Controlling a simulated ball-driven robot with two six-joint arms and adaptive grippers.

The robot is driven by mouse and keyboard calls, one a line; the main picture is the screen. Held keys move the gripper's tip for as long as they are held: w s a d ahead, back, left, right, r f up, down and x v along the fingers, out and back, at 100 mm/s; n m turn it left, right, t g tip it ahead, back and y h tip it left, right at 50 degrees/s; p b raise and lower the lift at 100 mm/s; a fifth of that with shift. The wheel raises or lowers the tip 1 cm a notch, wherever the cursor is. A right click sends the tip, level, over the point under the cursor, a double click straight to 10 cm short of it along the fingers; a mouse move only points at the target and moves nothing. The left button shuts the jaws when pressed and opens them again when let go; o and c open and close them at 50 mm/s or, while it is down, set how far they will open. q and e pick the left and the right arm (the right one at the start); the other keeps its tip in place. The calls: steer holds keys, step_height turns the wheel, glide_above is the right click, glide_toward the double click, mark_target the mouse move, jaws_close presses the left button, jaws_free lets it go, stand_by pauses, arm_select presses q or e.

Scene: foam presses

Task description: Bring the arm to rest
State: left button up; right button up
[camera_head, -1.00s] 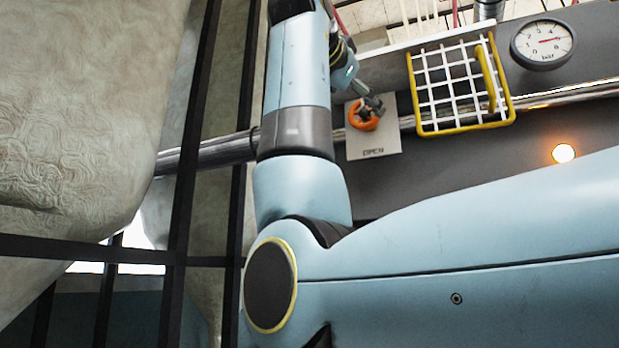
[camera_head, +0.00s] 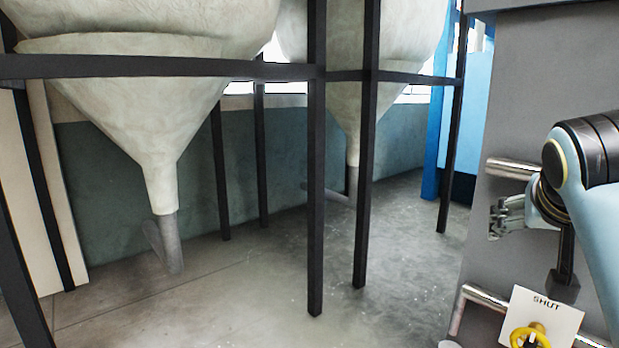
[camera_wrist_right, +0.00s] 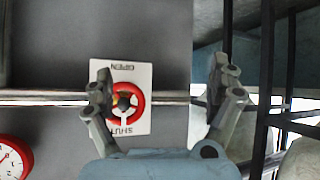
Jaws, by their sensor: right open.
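My right arm comes in at the right edge of the head view. Its gripper (camera_head: 503,215) is in front of the grey panel, beside a chrome pipe stub. In the right wrist view the gripper (camera_wrist_right: 160,75) has its two fingers spread wide, with nothing between them held. A red handwheel (camera_wrist_right: 134,101) on a white plate marked OPEN and SHUT lies behind the left finger, which partly covers it. I cannot tell from this view how far the finger is from the wheel. My left gripper is not in view.
A yellow handwheel (camera_head: 530,338) on a white SHUT plate (camera_head: 556,317) is below the arm. Pale hoppers (camera_head: 150,110) hang in a black frame (camera_head: 316,200) at left. The grey floor (camera_head: 250,290) between is clear. A red-rimmed gauge (camera_wrist_right: 12,160) shows in the wrist view.

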steer(key=s+a+f+n+g+y, duration=0.2)
steer(key=s+f+n+g, duration=0.1)
steer(key=s+f, duration=0.9)
steer(key=s+a+f+n+g+y, duration=0.25)
steer(key=s+f, duration=0.45)
steer(key=s, duration=0.9)
step_height(320, 180, down, 40)
steer(key=s+d+g+b, duration=0.1)
steer(key=s+d+b, duration=0.1)
steer(key=b, duration=1)
steer(key=s+f+b, duration=0.4)
steer(key=s+f, duration=0.5)
steer(key=f, duration=0.2)
steer(key=s+d+f+g+b, duration=0.1)
steer(key=s+f+b, duration=0.4)
steer(key=s+f, duration=0.3)
step_height(320, 180, down, 4)
steer(key=shift+s+d+r, duration=0.15)
steer(key=shift+s+r, duration=0.05)
steer(key=shift+s, duration=0.2)
